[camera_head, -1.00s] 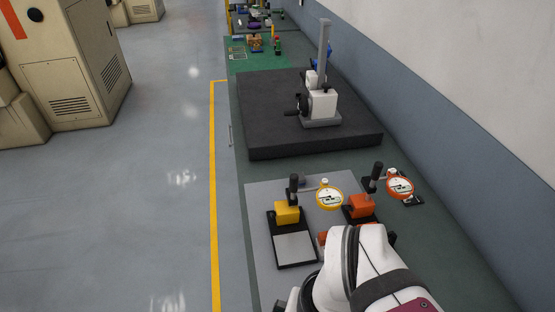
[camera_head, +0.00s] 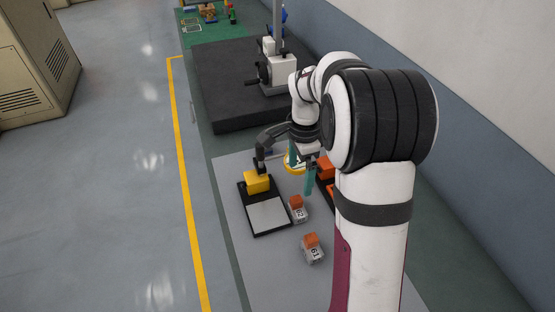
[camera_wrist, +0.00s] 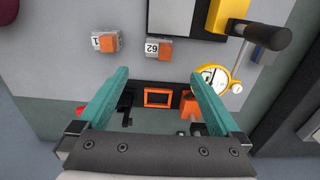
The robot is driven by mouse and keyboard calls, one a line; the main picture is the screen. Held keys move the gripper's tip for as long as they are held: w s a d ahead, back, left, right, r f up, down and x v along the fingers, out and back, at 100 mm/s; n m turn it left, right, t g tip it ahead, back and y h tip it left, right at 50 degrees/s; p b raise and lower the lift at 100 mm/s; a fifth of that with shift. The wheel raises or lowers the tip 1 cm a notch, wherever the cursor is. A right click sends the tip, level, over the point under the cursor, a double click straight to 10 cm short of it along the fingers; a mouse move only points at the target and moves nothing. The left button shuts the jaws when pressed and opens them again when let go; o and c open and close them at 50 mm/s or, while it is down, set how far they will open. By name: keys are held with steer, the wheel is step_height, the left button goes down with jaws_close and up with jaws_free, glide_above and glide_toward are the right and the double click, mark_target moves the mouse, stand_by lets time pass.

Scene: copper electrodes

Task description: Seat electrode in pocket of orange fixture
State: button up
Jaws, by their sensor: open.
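Two electrodes with orange blocks on pale, numbered bases stand on the grey mat. One (camera_head: 297,208) is beside the yellow fixture and also shows in the wrist view (camera_wrist: 158,49). The other (camera_head: 312,248) is nearer the front and shows at upper left in the wrist view (camera_wrist: 106,42). The orange fixture (camera_head: 327,168) is partly hidden by my arm. In the wrist view its orange-rimmed pocket (camera_wrist: 157,98) looks empty. My gripper (camera_head: 301,178) is open, with nothing between its teal fingers. In the wrist view the fingers (camera_wrist: 159,76) flank the pocket from above; their height cannot be told.
A yellow fixture (camera_head: 257,182) with a pale plate stands left of the orange one. A yellow dial gauge (camera_wrist: 211,79) is close to one finger. A dark surface plate (camera_head: 228,105) bears a gauge stand behind.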

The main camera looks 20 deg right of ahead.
mark_target(298, 203)
step_height(298, 203, down, 14)
steer(key=shift+s+d+f, duration=0.1)
steer(key=shift+d+f, duration=0.05)
steer(key=shift+f, duration=0.05)
steer(key=shift+r, duration=0.1)
jaws_close()
stand_by(0.4)
